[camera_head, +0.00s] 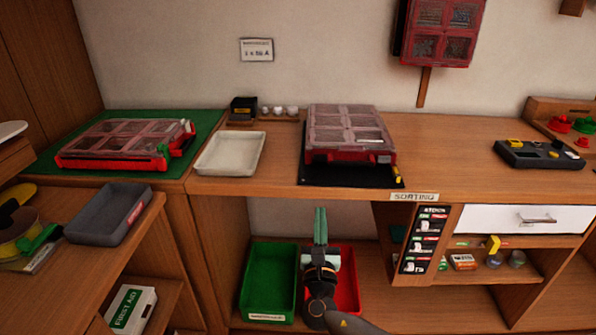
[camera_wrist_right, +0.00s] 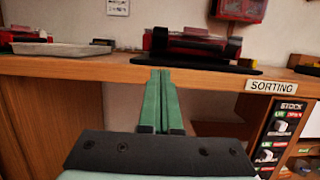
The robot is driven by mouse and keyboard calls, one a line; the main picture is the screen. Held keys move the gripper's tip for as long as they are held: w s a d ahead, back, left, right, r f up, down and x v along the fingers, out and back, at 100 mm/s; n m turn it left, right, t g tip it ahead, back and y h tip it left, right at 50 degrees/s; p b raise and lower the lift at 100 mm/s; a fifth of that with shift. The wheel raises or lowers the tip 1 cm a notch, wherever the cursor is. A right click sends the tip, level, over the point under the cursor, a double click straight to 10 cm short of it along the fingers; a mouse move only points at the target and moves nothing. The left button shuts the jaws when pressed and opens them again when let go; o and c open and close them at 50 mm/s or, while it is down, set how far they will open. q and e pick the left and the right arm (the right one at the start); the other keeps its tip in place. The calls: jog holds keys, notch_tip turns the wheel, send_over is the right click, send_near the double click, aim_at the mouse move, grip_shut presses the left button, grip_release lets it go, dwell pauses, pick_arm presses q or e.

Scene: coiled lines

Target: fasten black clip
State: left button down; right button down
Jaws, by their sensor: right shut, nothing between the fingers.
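A red case with a clear compartmented lid (camera_head: 345,127) lies on a black mat (camera_head: 350,176) on the wooden counter. I cannot make out for certain which part is the black clip. My right gripper (camera_head: 320,212) has green fingers, shut and empty, in front of the counter and below the mat. The fingers also show in the wrist view (camera_wrist_right: 161,75), apart from the case. My left gripper is out of view.
A white tray (camera_head: 230,154) and a second red case (camera_head: 125,143) on a green mat (camera_head: 52,160) lie to the left. A green bin (camera_head: 268,282) and red bin (camera_head: 346,280) stand below. The counter edge lies between gripper and case. Bare counter extends right of the mat.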

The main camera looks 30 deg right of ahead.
aim_at(321, 185)
jog(key=shift+r, duration=0.1)
jog(key=x, duration=0.9)
jog(key=shift+w+d+r, duration=0.1)
jog(key=shift+w+d, duration=0.15)
jog(key=r, duration=0.1)
jog(key=w+r, duration=0.1)
jog(key=d+r+p, duration=0.1)
jog(key=shift+w+r, duration=0.2)
jog(key=shift+w, duration=0.2)
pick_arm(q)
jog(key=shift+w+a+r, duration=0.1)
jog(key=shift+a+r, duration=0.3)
pick_arm(e)
jog(key=shift+w+d, duration=0.1)
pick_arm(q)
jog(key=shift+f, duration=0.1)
pick_arm(e)
jog(key=shift+r, duration=0.1)
